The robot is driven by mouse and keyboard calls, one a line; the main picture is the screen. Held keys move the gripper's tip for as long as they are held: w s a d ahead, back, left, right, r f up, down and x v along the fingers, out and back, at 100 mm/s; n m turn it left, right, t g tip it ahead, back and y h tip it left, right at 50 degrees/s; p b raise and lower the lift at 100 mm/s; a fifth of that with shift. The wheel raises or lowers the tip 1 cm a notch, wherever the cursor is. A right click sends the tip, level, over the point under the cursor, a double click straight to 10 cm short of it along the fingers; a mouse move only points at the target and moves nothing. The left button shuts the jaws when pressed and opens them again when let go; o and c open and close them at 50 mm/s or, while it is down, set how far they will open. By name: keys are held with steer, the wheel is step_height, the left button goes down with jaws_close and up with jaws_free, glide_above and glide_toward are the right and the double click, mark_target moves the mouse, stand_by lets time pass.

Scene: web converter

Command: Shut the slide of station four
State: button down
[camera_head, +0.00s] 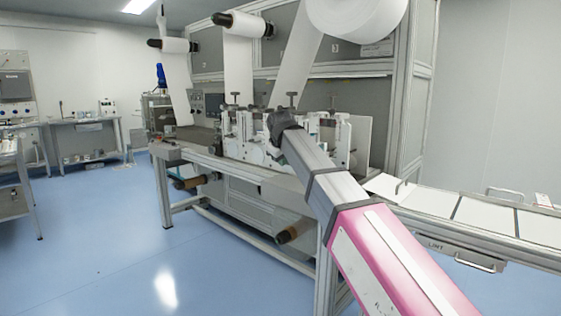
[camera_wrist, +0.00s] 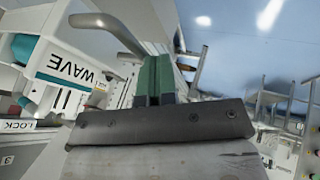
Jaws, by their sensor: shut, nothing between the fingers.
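A row of white station units stands on the converter bench in the head view, with one left of my arm (camera_head: 240,130) and one right of it (camera_head: 342,140). I cannot tell which is station four; no number four is legible. My gripper (camera_head: 279,122) is at the middle of this row, its fingertips hidden. In the wrist view my gripper's green fingers (camera_wrist: 156,72) are shut and empty. A bent grey metal handle (camera_wrist: 112,30) lies just left of the fingertips; contact is unclear. A white unit marked WAVE (camera_wrist: 75,68) is at left. I cannot tell the slide's position.
A LOCK label (camera_wrist: 18,125) shows at left in the wrist view. White webs (camera_head: 238,68) descend from rollers above the stations. A conveyor (camera_head: 487,215) with white sheets and a drawer marked LINT (camera_head: 465,253) are at right. Blue floor (camera_head: 110,225) is clear at left.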

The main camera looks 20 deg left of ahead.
steer(key=w+d, duration=0.2)
steer(key=w, duration=0.4)
steer(key=w+d, duration=0.3)
steer(key=w, duration=0.3)
steer(key=w+d, duration=0.2)
steer(key=w, duration=0.4)
steer(key=shift+w+d, duration=0.35)
steer(key=shift+w, duration=0.1)
